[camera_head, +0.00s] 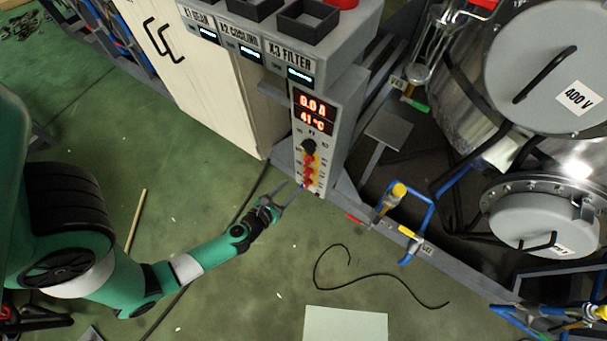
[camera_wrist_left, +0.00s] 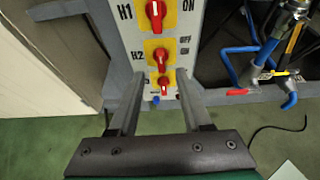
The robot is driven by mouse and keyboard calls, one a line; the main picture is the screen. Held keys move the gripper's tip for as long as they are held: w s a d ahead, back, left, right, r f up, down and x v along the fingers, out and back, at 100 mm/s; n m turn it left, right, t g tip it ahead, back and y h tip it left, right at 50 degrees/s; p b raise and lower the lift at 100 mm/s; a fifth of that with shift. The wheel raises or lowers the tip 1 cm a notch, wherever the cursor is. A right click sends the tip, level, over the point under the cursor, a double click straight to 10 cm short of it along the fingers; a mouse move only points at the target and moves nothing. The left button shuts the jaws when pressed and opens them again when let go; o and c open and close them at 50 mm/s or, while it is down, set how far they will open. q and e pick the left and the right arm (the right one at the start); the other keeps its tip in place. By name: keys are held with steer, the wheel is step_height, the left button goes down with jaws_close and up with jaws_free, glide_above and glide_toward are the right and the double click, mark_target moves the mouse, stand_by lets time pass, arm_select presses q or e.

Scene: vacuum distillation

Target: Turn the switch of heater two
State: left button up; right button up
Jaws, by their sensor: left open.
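The grey control panel (camera_head: 316,110) shows red digits reading 0.0 A and 41 °C, with a black knob (camera_head: 309,146) below. Under it are red rotary switches on yellow plates. The heater two switch, marked H2 (camera_wrist_left: 160,57), sits between the H1 switch (camera_wrist_left: 155,12) and a lower red switch (camera_wrist_left: 163,82). The H2 knob stands roughly upright, slightly tilted; it also shows small in the head view (camera_head: 309,171). My left gripper (camera_head: 294,187) is open and empty, pointing at the panel's lower part. In the wrist view its fingers (camera_wrist_left: 160,77) flank the lower switch, apparently just below H2.
Blue pipes with a yellow valve (camera_head: 399,190) stand right of the panel on a grey frame rail. A pale cabinet (camera_head: 190,70) is to the left. Large metal vessels (camera_head: 550,70) fill the right.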

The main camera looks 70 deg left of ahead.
mark_target(305, 174)
arm_select(q)
steer(key=b+x, duration=0.1)
steer(key=x, duration=0.8)
steer(key=shift+w+a+b, duration=0.2)
steer(key=shift+w+b, duration=0.05)
steer(key=shift+b, duration=0.15)
jaws_close()
